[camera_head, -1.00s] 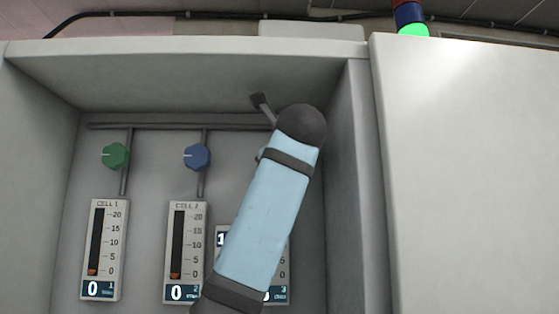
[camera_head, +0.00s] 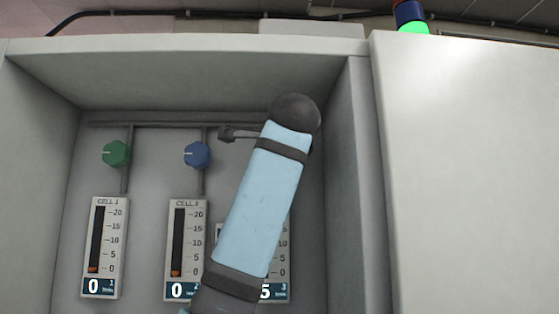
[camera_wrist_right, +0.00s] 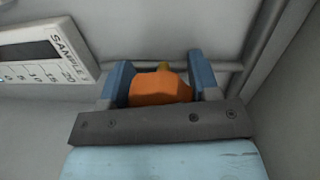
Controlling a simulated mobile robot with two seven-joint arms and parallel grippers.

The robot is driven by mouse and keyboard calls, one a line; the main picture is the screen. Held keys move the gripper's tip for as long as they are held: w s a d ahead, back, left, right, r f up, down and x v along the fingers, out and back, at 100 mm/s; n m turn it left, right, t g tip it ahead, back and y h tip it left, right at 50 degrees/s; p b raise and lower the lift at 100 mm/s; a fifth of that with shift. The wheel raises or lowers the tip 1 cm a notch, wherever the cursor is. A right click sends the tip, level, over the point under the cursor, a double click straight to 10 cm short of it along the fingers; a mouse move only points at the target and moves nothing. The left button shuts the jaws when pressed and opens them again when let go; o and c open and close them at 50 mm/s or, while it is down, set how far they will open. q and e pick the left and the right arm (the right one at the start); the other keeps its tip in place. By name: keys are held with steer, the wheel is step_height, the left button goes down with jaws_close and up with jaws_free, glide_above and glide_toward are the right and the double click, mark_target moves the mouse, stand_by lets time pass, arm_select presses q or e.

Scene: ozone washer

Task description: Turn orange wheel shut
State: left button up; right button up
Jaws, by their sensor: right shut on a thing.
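In the head view my right forearm and wrist cover the wheel and the gripper's fingers. My left gripper is in neither view.
A green knob (camera_head: 116,154) and a blue knob (camera_head: 197,155) sit left of my arm, above the CELL 1 gauge (camera_head: 104,247) and CELL 2 gauge (camera_head: 184,250). A recess wall (camera_head: 345,190) stands close on the right. A SAMPLE gauge (camera_wrist_right: 45,50) shows in the wrist view.

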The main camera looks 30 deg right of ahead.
steer(key=shift+d+f+n+g+h+b, duration=0.1)
steer(key=shift+n+g+h+b, duration=0.3)
steer(key=shift+n, duration=1.9)
steer(key=shift+f+n+g+h+b, duration=0.1)
steer(key=shift+n+h+b, duration=0.35)
steer(key=shift+n, duration=1.85)
steer(key=shift+r, duration=0.1)
steer(key=o, duration=0.8)
steer(key=shift+o, duration=0.6)
steer(key=shift+s, duration=0.1)
